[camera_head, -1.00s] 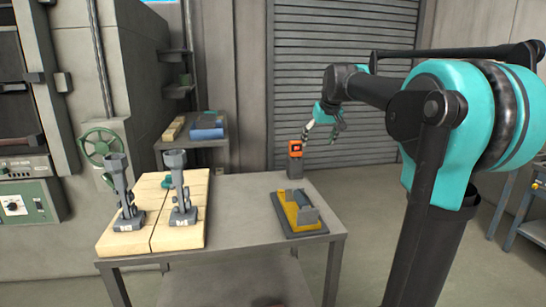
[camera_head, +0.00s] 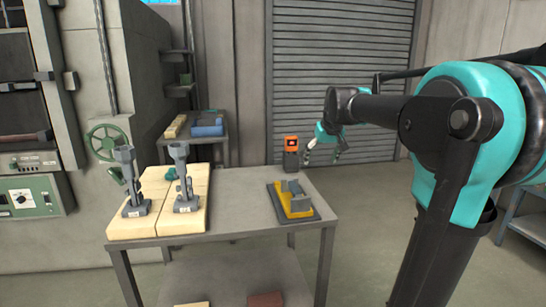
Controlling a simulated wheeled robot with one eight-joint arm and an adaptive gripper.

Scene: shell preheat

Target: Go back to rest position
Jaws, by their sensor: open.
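My gripper (camera_head: 322,150) hangs at the end of my teal and black arm, beyond the far right corner of the grey table (camera_head: 240,205). Its fingers are spread, with nothing seen between them. A small black device with an orange top (camera_head: 291,150) stands upright on the table's far right part, just left of the gripper in the picture. I cannot tell the depth gap between them. A yellow and grey fixture on a dark base (camera_head: 293,203) sits at the table's right side, nearer to me.
Two grey shell-like stands (camera_head: 130,182) (camera_head: 183,178) stand on pale boards (camera_head: 160,215) at the table's left. A shelf behind holds a blue item (camera_head: 208,126). A cabinet with a green handwheel (camera_head: 104,143) is at left. Free floor lies right of the table.

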